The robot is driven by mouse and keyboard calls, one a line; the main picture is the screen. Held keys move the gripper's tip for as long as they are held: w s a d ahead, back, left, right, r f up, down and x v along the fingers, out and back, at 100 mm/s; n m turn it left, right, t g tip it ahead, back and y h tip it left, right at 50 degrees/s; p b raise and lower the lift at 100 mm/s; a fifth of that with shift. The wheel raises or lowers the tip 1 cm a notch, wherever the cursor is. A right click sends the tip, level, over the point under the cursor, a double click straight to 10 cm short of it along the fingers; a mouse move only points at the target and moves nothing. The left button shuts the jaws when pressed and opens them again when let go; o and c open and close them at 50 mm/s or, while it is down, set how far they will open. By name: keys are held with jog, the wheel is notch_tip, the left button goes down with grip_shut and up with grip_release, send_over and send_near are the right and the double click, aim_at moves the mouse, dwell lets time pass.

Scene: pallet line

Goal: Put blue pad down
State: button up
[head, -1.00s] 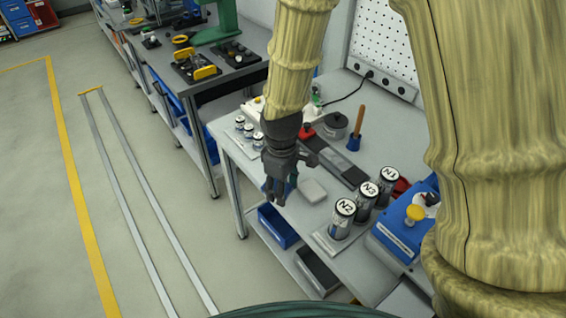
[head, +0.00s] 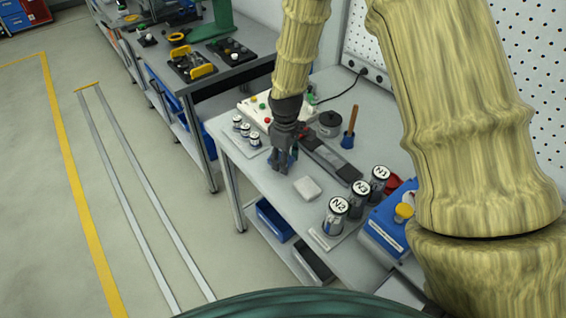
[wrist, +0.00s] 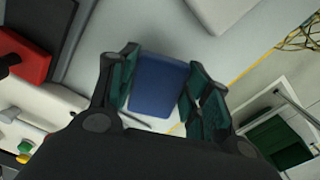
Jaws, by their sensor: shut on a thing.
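The blue pad (wrist: 158,88) is a flat block held between the two dark green fingers of my gripper (wrist: 160,75) in the wrist view. In the head view, my gripper (head: 282,166) points down over the grey workbench (head: 262,182), between the small cans and a white block. The pad is mostly hidden by the fingers there. I cannot tell whether the pad touches the bench top.
The white block (head: 307,188) lies right of my gripper. Small cans (head: 246,130) stand to its left, a dark strip (head: 330,160) lies behind it. Larger labelled cans (head: 336,215) and a blue box (head: 388,228) stand to the right. Bare bench lies in front.

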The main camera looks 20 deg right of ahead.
jog(key=shift+f+p, duration=0.35)
jog(key=shift+f, duration=0.8)
jog(key=shift+s+f, duration=0.2)
jog(key=shift+f, duration=0.2)
jog(key=shift+s+f, duration=0.15)
jog(key=shift+f, duration=0.05)
jog(key=shift+c, duration=0.2)
jog(key=o, duration=1)
jog(key=shift+a+f, duration=0.1)
jog(key=shift+w+f, duration=0.15)
jog(key=shift+w, duration=0.05)
jog(key=shift+r, duration=0.3)
